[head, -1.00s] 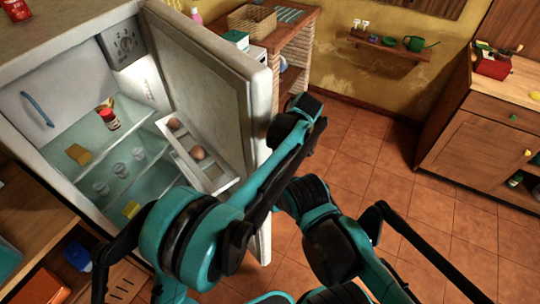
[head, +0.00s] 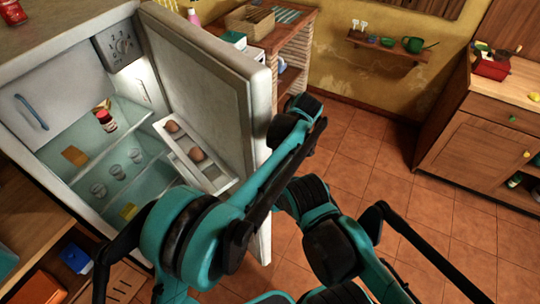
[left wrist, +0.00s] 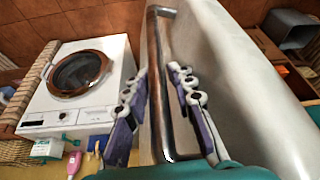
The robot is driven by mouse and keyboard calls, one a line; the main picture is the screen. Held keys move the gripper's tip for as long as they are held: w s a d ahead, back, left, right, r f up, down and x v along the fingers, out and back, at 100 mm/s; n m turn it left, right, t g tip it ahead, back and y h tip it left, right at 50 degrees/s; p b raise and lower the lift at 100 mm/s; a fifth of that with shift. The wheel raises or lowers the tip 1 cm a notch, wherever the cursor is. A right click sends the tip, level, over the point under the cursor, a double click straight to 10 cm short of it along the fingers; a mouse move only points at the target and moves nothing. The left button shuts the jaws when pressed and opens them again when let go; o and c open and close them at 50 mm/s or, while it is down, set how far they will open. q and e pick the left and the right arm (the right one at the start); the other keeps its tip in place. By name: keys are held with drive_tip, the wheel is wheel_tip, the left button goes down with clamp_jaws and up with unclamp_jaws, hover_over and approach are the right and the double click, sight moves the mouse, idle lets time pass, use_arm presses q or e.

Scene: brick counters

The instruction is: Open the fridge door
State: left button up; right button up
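The white fridge door (head: 215,70) stands wide open in the head view, its inner side and egg rack (head: 198,158) showing. The fridge interior (head: 60,120) is lit. My left arm reaches up along the outer side of the door, and the gripper itself is hidden there. In the left wrist view, the metal door handle (left wrist: 156,95) runs upright between the two fingers of my left gripper (left wrist: 158,112). The fingers are apart on either side of the bar; I see gaps, though contact lower down is unclear. My right gripper is not in view.
A brick counter (head: 297,55) with a basket (head: 250,18) stands behind the door. A washing machine (left wrist: 80,85) shows in the left wrist view. A wooden cabinet (head: 470,150) stands at the right. Tiled floor (head: 385,165) between is clear.

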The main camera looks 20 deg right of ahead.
use_arm(q)
drive_tip(key=shift+r, duration=0.1)
drive_tip(key=v, duration=1.1)
drive_tip(key=shift+s+r, duration=0.15)
drive_tip(key=shift+r, duration=0.2)
drive_tip(key=shift+d, duration=0.15)
